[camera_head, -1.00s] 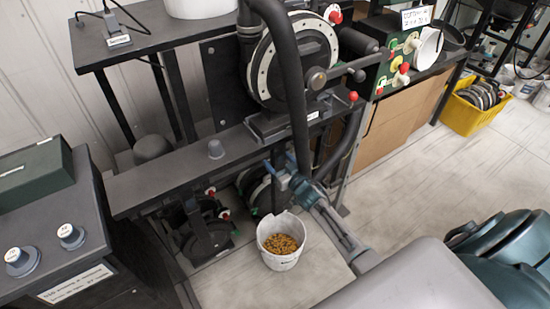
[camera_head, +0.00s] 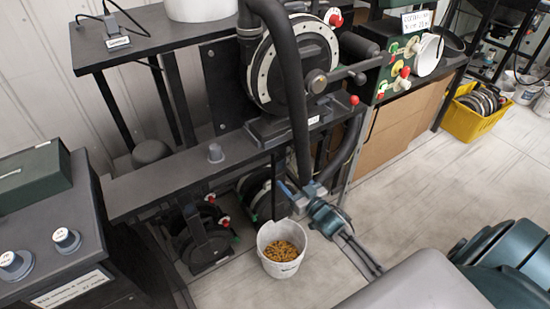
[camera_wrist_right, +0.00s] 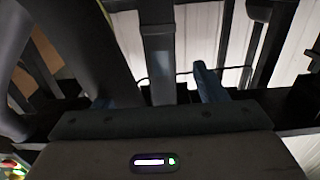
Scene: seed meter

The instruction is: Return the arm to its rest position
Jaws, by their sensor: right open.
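My right arm comes in from the lower right in the head view. Its blue-grey gripper (camera_head: 294,188) is open, below the seed meter and beside the black hose, partly hidden there. The wrist view shows the open jaws (camera_wrist_right: 155,92) with a grey post of the stand between or behind them; no held object shows. A white bucket (camera_head: 279,268) with yellow-brown seeds (camera_head: 284,251) stands upright below and left of the gripper, apart from it. My left gripper is not in view.
The seed meter (camera_head: 290,65) stands on a dark stand with a thick black hose (camera_head: 293,90) in front. Black discs (camera_head: 205,245) sit under the shelf. A yellow crate (camera_head: 470,122) is at the far right. Floor (camera_head: 430,190) is clear right of the arm.

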